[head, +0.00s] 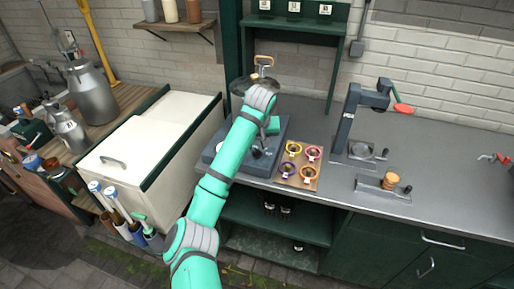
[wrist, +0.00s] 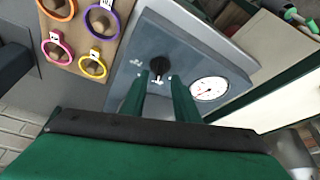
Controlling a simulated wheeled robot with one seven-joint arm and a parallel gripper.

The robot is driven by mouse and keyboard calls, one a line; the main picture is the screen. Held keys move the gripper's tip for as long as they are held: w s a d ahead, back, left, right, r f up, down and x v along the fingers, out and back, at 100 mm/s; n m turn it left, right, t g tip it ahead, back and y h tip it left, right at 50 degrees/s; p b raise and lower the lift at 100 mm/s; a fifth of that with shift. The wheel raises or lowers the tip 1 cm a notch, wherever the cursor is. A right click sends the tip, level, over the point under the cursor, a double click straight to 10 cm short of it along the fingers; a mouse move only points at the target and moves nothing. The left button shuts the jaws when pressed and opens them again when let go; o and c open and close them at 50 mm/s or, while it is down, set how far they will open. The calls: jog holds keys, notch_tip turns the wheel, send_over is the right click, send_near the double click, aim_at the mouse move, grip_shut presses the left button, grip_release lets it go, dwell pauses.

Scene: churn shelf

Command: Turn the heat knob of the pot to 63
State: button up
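The pot's grey-blue base (head: 280,133) stands on the counter, largely covered by my arm in the head view. Its sloped front panel (wrist: 185,55) fills the middle of the wrist view. A black heat knob (wrist: 160,66) sits on this panel, with small marks around it too small to read. A round white gauge with a red needle (wrist: 208,88) is to its right. My gripper (wrist: 160,79) is open, its two green fingers apart. The knob shows between and just beyond the fingertips; I cannot tell whether they touch it.
A wooden board (head: 285,181) with several coloured rings lies beside the base, close to my gripper. A press with a red handle (head: 350,125) stands further right. A white chest (head: 145,150) is at the left. The counter at the far right is mostly clear.

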aim_at(257, 150)
jog(key=shift+x, duration=1.6)
grip_shut()
jog(key=shift+m, duration=0.3)
jog(key=m+h, duration=0.2)
jog(key=m, duration=0.2)
jog(key=shift+a, duration=0.15)
jog(key=shift+a+m+g+h, duration=0.1)
jog(key=shift+m+g+h, duration=0.2)
jog(key=shift+m, duration=0.7)
jog(key=shift+a+m+g+h, duration=0.1)
jog(key=shift+m+g+h, duration=0.2)
jog(key=shift+m, duration=0.7)
